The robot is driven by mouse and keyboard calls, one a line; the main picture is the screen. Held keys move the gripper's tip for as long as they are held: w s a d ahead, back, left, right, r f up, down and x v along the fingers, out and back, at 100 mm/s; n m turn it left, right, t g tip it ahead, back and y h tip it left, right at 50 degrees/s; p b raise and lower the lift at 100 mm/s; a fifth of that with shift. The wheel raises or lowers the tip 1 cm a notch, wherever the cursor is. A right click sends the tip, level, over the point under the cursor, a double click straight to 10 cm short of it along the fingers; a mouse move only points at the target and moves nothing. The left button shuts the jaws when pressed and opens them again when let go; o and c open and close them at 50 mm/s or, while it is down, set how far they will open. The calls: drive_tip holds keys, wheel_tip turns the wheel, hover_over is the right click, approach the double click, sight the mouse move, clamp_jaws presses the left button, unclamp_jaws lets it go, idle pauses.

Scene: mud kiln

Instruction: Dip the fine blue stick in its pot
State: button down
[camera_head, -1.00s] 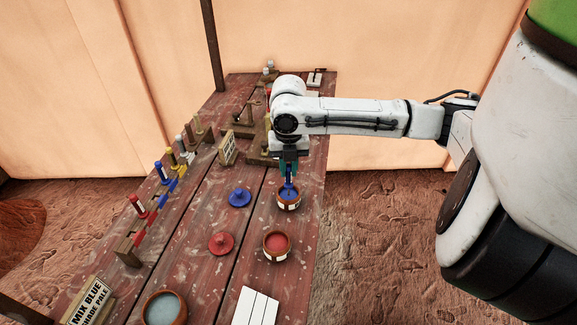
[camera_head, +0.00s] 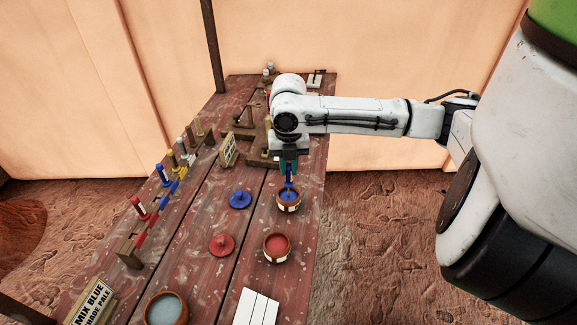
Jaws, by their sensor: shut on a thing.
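My gripper (camera_head: 289,166) points straight down above the blue paint pot (camera_head: 288,207). It is shut on the fine blue stick (camera_head: 289,184), which hangs upright below the jaws. The stick's lower end is over or in the pot's mouth; I cannot tell whether it touches the blue paint. The pot is a small brown clay one with a pale label, near the table's right edge. A blue lid (camera_head: 240,199) lies to its left.
A red paint pot (camera_head: 277,247) stands just in front, with a red lid (camera_head: 222,244) beside it. A rack (camera_head: 150,221) of coloured sticks runs along the left. A water bowl (camera_head: 166,309), white tiles (camera_head: 257,308) and a sign (camera_head: 90,303) are near the front.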

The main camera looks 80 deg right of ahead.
drive_tip(key=shift+r+p, duration=2.2)
drive_tip(key=shift+r, duration=0.75)
